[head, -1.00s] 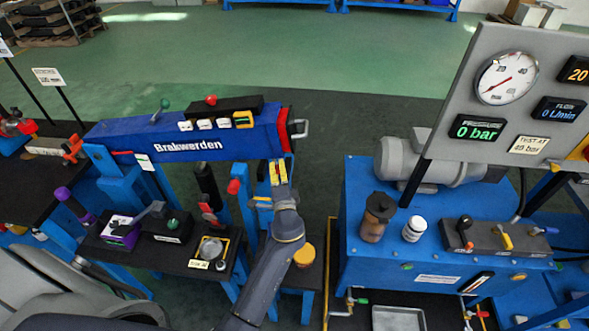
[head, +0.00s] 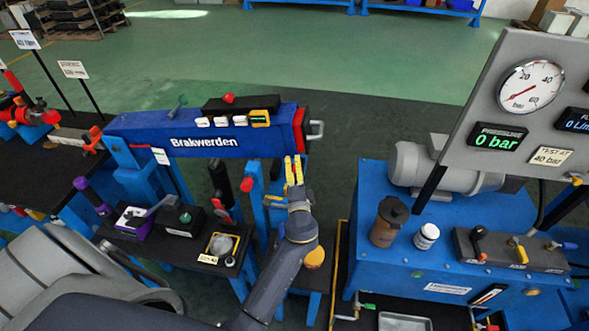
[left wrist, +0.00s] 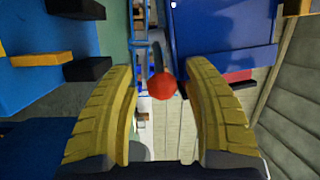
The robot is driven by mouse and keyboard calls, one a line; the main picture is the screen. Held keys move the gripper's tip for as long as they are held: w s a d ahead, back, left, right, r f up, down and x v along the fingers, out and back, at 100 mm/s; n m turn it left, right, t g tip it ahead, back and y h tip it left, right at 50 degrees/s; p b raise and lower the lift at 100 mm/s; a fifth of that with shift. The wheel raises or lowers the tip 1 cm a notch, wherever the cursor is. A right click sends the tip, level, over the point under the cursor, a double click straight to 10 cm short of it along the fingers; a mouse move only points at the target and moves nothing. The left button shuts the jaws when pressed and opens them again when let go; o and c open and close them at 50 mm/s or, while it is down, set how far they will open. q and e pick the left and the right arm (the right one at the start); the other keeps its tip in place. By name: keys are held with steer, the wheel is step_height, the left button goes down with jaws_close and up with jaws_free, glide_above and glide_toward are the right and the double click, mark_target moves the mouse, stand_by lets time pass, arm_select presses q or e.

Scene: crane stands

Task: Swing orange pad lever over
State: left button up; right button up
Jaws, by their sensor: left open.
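An orange lever-like part (head: 94,139) stands at the left on the dark bench; I cannot tell for sure that it is the orange pad lever. My left gripper (head: 294,171) is open, its yellow fingers just below the right end of the blue "Brakwerden" beam (head: 205,140). In the left wrist view, a red ball knob (left wrist: 162,87) on a dark rod shows between the open fingers (left wrist: 162,110). Contact is not visible. A red-topped lever (head: 247,184) stands left of the gripper in the head view. My right gripper is out of view.
A low shelf holds a yellow-framed part (head: 223,245) and a purple box (head: 130,218). A blue pump bench (head: 390,270) stands to the right, with a brown bottle (head: 388,222), a white jar (head: 427,236) and a gauge panel (head: 470,105).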

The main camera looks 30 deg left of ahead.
arm_select(q)
steer(key=r+v, duration=0.1)
steer(key=v, duration=1.1)
steer(key=shift+f, duration=0.5)
